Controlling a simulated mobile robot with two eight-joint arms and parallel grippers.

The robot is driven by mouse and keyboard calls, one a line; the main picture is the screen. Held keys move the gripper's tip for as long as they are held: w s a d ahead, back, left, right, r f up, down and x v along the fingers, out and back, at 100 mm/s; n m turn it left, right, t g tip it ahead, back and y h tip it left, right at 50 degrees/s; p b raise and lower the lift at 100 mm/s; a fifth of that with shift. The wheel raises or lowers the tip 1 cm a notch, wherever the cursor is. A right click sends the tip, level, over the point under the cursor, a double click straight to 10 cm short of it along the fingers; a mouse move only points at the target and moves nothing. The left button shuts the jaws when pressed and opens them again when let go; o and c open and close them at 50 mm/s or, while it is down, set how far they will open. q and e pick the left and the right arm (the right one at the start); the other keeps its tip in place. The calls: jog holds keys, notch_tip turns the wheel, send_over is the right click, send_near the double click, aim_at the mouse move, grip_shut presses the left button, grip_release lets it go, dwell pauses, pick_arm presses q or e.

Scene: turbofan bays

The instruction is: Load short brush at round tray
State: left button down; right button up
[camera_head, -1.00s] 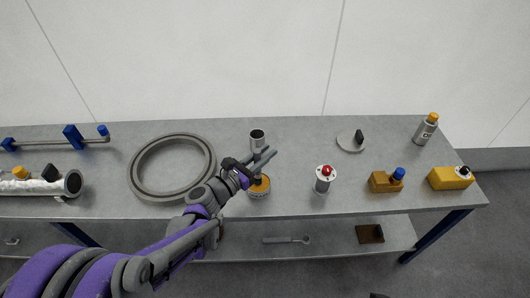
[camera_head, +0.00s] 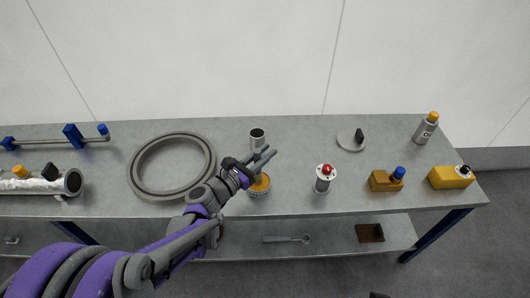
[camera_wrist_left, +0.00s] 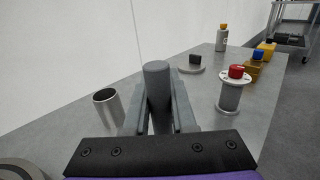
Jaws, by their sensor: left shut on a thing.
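My left gripper (camera_head: 268,155) is over the middle of the bench, shut on a grey cylindrical thing (camera_wrist_left: 157,82) that stands up between its fingers in the left wrist view. I take this to be the short brush; its bristles do not show. The round tray (camera_head: 347,145) is a flat grey disc at the back of the bench, right of the gripper, with a small black block on it. It also shows in the left wrist view (camera_wrist_left: 186,69). The gripper is well apart from it. My right gripper is not in view.
A large grey ring (camera_head: 135,182) lies left. The bench between cup and tray is clear.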

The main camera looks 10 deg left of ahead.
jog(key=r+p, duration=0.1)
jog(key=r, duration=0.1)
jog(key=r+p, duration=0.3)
jog(key=p, duration=0.1)
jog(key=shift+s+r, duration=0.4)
dwell(0.3)
dwell(0.7)
